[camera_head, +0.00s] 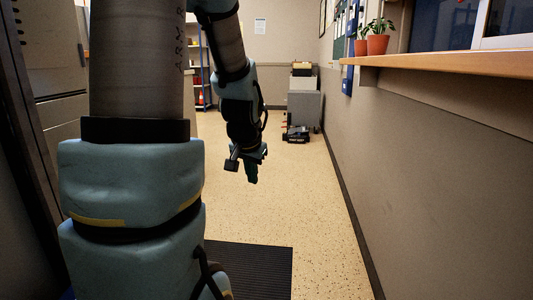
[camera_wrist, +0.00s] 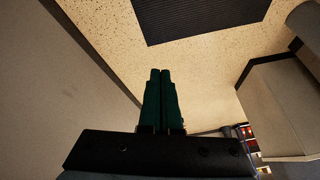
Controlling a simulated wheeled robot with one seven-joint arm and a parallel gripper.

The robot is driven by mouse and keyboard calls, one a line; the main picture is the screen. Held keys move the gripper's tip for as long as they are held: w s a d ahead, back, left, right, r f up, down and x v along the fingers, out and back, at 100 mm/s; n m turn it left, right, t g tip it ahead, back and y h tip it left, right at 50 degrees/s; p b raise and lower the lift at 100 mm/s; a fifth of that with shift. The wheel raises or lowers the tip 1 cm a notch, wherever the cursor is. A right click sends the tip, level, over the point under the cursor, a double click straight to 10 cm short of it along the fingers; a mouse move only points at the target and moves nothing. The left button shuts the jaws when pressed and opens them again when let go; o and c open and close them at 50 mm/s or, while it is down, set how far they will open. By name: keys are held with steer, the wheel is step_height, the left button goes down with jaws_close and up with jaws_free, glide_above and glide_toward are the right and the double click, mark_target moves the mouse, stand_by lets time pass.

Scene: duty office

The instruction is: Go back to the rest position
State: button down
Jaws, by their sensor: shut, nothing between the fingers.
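My gripper (camera_head: 252,178) hangs from my arm near the middle of the head view, pointing down over the speckled floor. In the wrist view my gripper (camera_wrist: 160,74) shows two dark green fingers close together, shut with nothing between them. The fingers are clear of any object, with floor behind them. Part of my arm fills the left of the head view and hides what is behind it.
A wooden ledge (camera_head: 450,65) with potted plants (camera_head: 377,40) runs along the right wall. A grey cabinet (camera_head: 303,108) and a dark low item (camera_head: 297,134) stand at the back. A black mat (camera_head: 262,268) lies on the floor. The floor between is clear.

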steer(key=s+a+f+n+g+p, duration=0.1)
steer(key=s+a+f+n+g, duration=0.1)
steer(key=s, duration=0.5)
steer(key=s+a+f+n+g, duration=0.1)
steer(key=s+f+n+g, duration=0.1)
steer(key=s, duration=0.5)
step_height(320, 180, up, 28)
steer(key=w+p, duration=0.1)
steer(key=p, duration=2.6)
